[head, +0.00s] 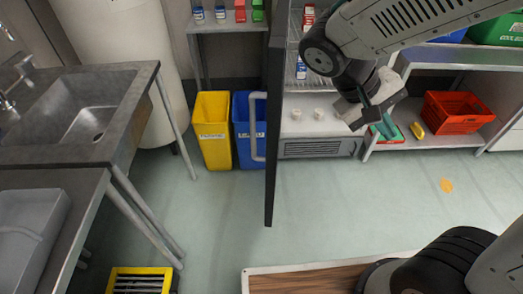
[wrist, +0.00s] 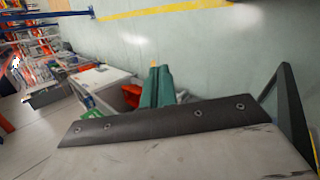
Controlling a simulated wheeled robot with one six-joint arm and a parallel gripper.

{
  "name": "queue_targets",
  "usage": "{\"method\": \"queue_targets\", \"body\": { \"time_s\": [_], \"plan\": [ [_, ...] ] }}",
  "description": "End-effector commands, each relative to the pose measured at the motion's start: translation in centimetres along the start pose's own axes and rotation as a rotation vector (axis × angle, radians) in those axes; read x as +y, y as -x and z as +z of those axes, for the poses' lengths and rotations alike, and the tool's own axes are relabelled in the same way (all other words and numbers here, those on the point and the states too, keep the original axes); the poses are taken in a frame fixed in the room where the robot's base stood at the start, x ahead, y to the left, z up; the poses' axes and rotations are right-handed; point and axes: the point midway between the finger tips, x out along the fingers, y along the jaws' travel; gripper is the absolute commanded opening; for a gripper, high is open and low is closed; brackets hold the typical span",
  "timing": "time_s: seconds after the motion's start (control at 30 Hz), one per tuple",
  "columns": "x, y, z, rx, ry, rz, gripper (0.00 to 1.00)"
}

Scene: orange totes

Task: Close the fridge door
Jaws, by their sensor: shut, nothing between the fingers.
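The fridge door (head: 273,150) stands open in the head view. It is seen nearly edge-on as a tall dark panel, with a pale handle (head: 256,125) on its left side. The open fridge (head: 312,148) is just right of the door, with a vent grille at its base and a few small items inside. My gripper (head: 386,127) is right of the door and in front of the fridge's right side, apart from the door. Its teal fingers are shut and empty. They also show together in the wrist view (wrist: 158,88). My arm hides part of the fridge's upper right.
A yellow bin (head: 212,130) and a blue bin (head: 241,135) stand left of the door. A metal sink counter (head: 130,105) is at the left. A shelf with an orange tote (head: 455,112) is at the right. A wooden-topped surface (head: 310,280) is in front. The floor between is open.

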Motion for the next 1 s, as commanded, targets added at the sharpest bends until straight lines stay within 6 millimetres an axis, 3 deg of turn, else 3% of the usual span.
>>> {"method": "queue_targets", "body": {
  "time_s": [0.27,0.37,0.5,0.7,0.8,0.9,1.0],
  "plan": [
    [-6.8,0.6,-8.2,0.166,0.079,0.461,0.00],
    [-10.6,1.0,-10.8,0.289,0.106,0.601,0.00],
    [-17.2,1.3,-13.7,0.505,0.153,0.760,0.00],
    [-27.4,0.6,-15.6,0.839,0.237,0.881,0.00],
    [-31.5,0.0,-15.6,0.973,0.274,0.898,0.00],
    [-34.3,-0.7,-15.4,1.066,0.304,0.898,0.00],
    [-35.8,-1.0,-15.4,1.117,0.319,0.895,0.00]
  ]
}}
